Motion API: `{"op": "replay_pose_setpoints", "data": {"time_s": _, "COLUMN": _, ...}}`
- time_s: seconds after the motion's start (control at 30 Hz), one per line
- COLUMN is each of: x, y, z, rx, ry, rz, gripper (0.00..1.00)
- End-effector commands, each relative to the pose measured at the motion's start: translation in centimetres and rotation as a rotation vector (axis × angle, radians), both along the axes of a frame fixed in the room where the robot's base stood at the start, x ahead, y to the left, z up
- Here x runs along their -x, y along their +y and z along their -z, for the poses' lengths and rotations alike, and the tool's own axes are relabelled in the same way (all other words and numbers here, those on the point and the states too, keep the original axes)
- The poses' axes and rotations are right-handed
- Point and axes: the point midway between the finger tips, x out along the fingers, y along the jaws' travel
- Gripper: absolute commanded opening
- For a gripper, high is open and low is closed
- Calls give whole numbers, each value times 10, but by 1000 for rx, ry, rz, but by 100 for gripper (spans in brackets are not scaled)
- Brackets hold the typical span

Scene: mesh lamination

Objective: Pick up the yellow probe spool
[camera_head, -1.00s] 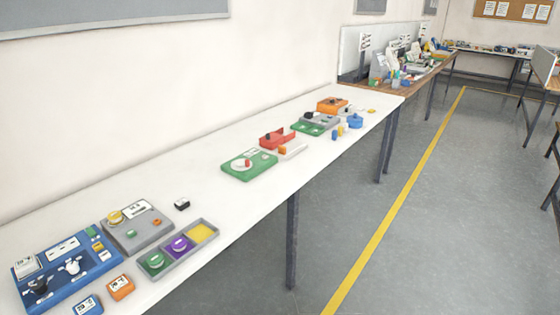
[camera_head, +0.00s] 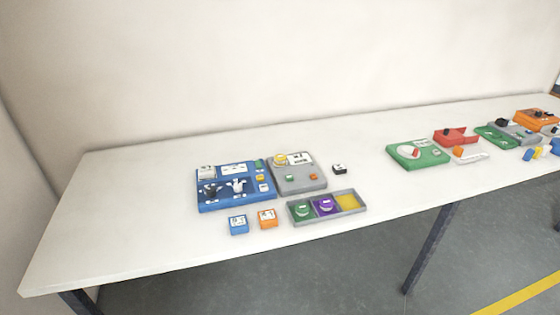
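A small round yellow piece (camera_head: 280,160), which looks like the yellow probe spool, sits on the upper left of the grey panel (camera_head: 312,184), beside a white label. A grey tray (camera_head: 297,222) lies in front of the panel. Its left compartment holds a green round piece (camera_head: 302,210), and its middle one a purple round piece (camera_head: 325,206). Its right compartment has a yellow floor (camera_head: 348,201) and looks empty. My gripper is not in view.
The white table (camera_head: 140,220) has free room at its left end. A blue panel (camera_head: 235,187) adjoins the grey one. Blue (camera_head: 238,225) and orange (camera_head: 267,219) blocks lie in front; a black-and-white block (camera_head: 339,169) lies right. A green device (camera_head: 417,154) stands farther right.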

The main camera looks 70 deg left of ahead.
Motion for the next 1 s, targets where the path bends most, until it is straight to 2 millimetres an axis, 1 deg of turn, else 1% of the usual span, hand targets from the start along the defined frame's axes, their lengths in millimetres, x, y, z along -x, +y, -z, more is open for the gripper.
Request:
{"op": "replay_pose_setpoints", "data": {"time_s": 0.23, "x": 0, "y": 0, "z": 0, "rx": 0, "ry": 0, "rz": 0, "gripper": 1}}
{"op": "replay_pose_setpoints", "data": {"time_s": 1.0, "x": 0, "y": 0, "z": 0, "rx": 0, "ry": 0, "rz": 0, "gripper": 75}}
